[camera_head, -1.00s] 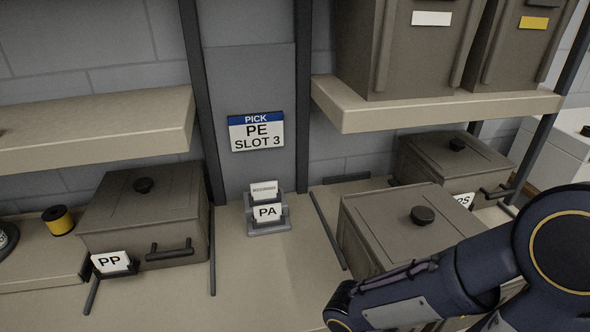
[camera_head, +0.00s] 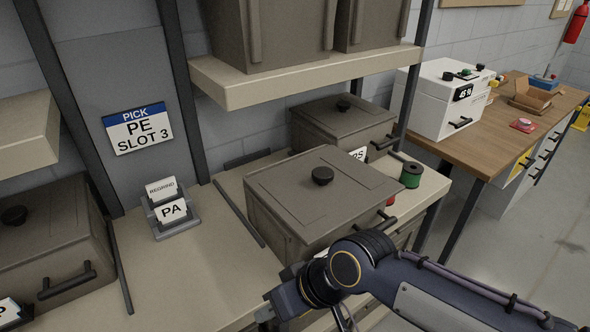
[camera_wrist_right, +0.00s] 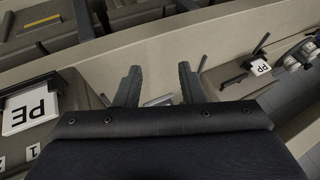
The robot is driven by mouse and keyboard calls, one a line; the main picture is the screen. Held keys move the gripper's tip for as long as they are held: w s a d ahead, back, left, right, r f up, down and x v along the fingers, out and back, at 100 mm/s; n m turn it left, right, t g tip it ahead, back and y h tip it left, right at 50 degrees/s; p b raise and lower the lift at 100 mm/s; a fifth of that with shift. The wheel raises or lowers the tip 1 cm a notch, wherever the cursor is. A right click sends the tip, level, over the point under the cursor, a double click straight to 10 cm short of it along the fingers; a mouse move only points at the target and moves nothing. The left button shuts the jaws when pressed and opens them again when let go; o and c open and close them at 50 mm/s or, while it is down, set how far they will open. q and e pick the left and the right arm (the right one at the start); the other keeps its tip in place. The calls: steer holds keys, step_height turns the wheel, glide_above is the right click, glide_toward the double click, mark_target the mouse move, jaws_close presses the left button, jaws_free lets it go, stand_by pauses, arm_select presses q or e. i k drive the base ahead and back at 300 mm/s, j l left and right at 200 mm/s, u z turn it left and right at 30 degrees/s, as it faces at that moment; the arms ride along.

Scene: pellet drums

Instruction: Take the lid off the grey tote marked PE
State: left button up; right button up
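A grey-brown tote with a flat lid and a round black knob (camera_head: 322,176) stands on the shelf in the head view. Its lid is on. My right arm covers the front of it, so its label is hidden there. In the right wrist view a tote with a PE card (camera_wrist_right: 30,112) fills the left side, very near; it appears to be this same tote. My right gripper (camera_wrist_right: 158,88) is open, with nothing between its fingers. In the head view it is partly seen low in front of the tote (camera_head: 268,312). My left gripper is not in view.
A card holder reading PA (camera_head: 173,211) stands on bare shelf left of the tote. Another lidded tote (camera_head: 342,120) stands behind, and one at left (camera_head: 50,240). An upper shelf (camera_head: 300,78) with bins overhangs the back. A green spool (camera_head: 411,174) stands right.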

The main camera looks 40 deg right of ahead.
mark_target(315, 194)
steer(key=z, duration=1.7)
steer(key=u, duration=0.45)
steer(key=i+l+u, duration=0.1)
steer(key=l+u, duration=0.35)
steer(key=l, duration=0.2)
steer(key=l+u, duration=0.5)
steer(key=l, duration=0.15)
